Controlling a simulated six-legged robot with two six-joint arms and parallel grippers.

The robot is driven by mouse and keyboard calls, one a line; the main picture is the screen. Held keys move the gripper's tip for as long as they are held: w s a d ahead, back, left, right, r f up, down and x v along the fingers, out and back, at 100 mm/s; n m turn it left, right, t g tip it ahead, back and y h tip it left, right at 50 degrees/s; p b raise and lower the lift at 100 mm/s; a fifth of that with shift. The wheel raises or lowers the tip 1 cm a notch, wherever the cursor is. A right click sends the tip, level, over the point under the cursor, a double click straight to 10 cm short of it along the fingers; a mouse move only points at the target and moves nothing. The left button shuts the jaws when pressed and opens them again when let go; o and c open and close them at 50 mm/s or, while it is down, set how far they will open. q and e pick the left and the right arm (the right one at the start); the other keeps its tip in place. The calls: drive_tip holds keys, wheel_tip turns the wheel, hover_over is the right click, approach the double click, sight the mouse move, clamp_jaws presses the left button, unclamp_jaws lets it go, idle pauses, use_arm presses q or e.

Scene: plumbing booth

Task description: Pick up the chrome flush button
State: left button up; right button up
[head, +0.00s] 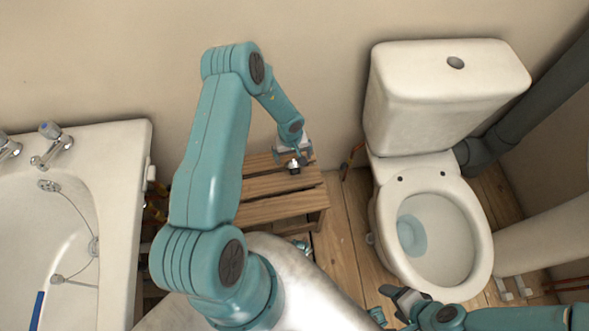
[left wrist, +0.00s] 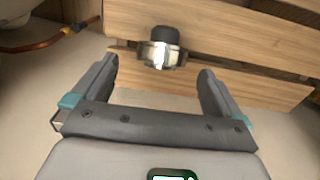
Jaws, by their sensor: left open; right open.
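The chrome flush button (head: 294,168) stands on a slatted wooden stool (head: 265,210) under my left gripper. In the left wrist view the button (left wrist: 160,55) has a shiny chrome ring and a dark cylindrical part, on the wooden slats. My left gripper (head: 291,158) is open and close to the button. In the left wrist view its two fingers (left wrist: 157,70) are spread wide, with the button beyond them and roughly centred in the gap; nothing is between them. My right gripper (head: 397,300) is open, low near the toilet's front, and appears empty.
A white toilet (head: 484,250) stands at right, its cistern (head: 420,100) having a dark round hole (head: 455,62) in the lid. A bathtub (head: 125,190) is at left. Grey pipes (head: 540,95) run at far right. Wooden floor (head: 340,235) lies between stool and toilet.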

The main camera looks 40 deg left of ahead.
sight(293, 161)
use_arm(q)
wheel_tip(293, 161, down, 5)
drive_tip(key=shift+d+b, duration=0.1)
drive_tip(key=shift+b, duration=0.85)
drive_tip(key=shift+s+r, duration=0.1)
drive_tip(key=c, duration=1.3)
wheel_tip(293, 161, up, 20)
drive_tip(key=p, duration=0.7)
drive_tip(key=shift+p, duration=0.35)
